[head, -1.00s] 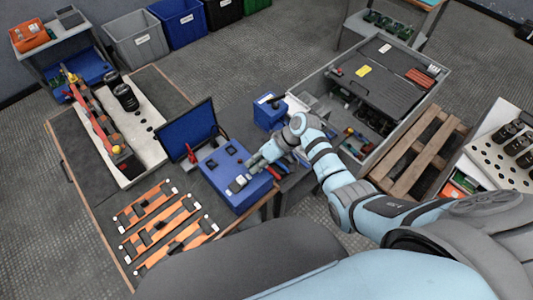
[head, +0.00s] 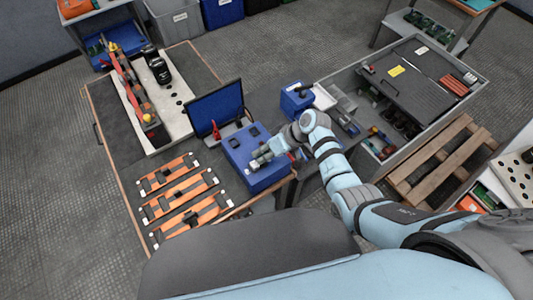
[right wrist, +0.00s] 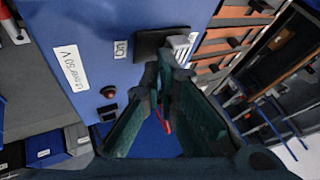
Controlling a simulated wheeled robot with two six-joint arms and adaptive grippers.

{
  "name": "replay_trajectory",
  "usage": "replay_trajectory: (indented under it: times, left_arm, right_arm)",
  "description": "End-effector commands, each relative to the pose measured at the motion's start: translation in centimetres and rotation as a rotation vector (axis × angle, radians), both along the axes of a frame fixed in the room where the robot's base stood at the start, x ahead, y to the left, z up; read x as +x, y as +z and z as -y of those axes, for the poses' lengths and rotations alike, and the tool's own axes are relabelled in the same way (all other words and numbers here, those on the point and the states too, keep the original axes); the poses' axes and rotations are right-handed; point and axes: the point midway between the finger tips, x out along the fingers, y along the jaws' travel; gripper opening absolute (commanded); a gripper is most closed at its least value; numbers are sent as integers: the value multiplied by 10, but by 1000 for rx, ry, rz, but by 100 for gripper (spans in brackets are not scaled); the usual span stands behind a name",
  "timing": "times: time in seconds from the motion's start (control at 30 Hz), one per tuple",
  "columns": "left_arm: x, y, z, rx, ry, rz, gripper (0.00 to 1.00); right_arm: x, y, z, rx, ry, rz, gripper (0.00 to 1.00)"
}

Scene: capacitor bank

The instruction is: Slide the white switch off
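The white switch (right wrist: 180,42) is a ridged slider on a black plate (right wrist: 152,41) on the blue box (right wrist: 88,28). A white label stands beside the plate. In the head view the blue box (head: 262,182) sits at the right end of the workbench, and my gripper hides much of the switch area. My right gripper (head: 259,162) is over the box top. In the right wrist view its fingertips (right wrist: 162,68) are close together with nothing visible between them, just below the switch at the plate's edge. Contact cannot be told. My left gripper is out of view.
A red round button (right wrist: 108,92) and a voltage label (right wrist: 72,68) are on the box. Orange strips with black parts (head: 180,198) lie on the workbench left of it. An upright blue panel (head: 215,108) stands behind. A small blue bin (head: 297,100) is at back right.

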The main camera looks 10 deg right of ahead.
Motion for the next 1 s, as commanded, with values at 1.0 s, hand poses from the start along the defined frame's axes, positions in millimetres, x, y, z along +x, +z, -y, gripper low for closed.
replay_trajectory:
  times: [1.0]
  left_arm:
    - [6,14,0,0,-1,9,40]
  right_arm:
    - [-10,82,93,1,6,2,0]
